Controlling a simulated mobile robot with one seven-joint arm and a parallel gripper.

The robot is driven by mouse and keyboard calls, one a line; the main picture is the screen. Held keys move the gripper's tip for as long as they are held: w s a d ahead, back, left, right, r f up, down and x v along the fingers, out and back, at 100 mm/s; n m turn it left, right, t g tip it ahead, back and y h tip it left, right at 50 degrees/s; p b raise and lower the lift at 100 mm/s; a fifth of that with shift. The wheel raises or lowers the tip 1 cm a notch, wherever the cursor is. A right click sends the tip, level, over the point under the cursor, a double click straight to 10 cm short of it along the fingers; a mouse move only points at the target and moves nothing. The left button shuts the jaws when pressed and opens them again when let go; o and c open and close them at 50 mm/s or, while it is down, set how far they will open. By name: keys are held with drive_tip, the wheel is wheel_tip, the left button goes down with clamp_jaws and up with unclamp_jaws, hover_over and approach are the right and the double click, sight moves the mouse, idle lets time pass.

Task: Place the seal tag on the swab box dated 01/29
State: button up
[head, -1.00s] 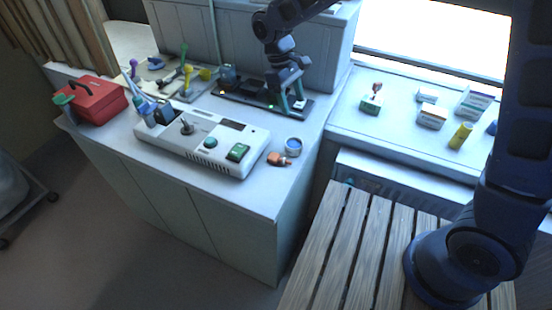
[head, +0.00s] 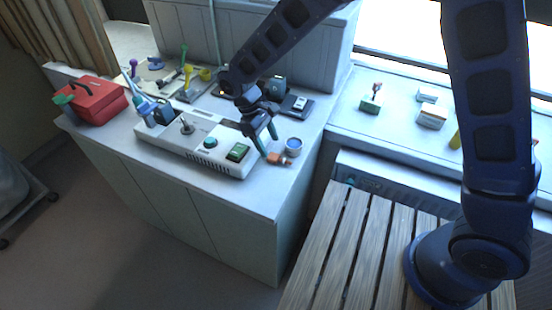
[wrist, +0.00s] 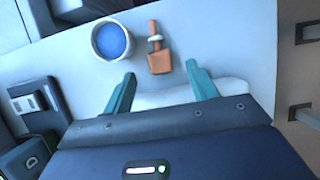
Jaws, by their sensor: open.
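An orange tag-like piece (head: 279,158) with a narrow stem and pale ring lies on the counter beside the grey console; I take it for the seal tag. It also shows in the wrist view (wrist: 160,61). My gripper (head: 269,145) is open and empty, pointing down close to it. In the wrist view the tag lies just beyond and between my two green fingertips (wrist: 160,76), not gripped. On the windowsill stand a green-and-white box (head: 370,104) with a dark red piece on top and small white boxes (head: 432,117). Their dates are too small to read.
A round pot with blue contents (head: 293,146) stands right beside the tag. The grey console (head: 200,155) is on the other side. A red toolbox (head: 98,100) stands at the left. A slatted wooden bench (head: 340,240) is in front. My arm hides part of the windowsill.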

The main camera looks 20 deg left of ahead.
sight(275, 157)
drive_tip(key=x, duration=0.5)
drive_tip(key=c, duration=1.1)
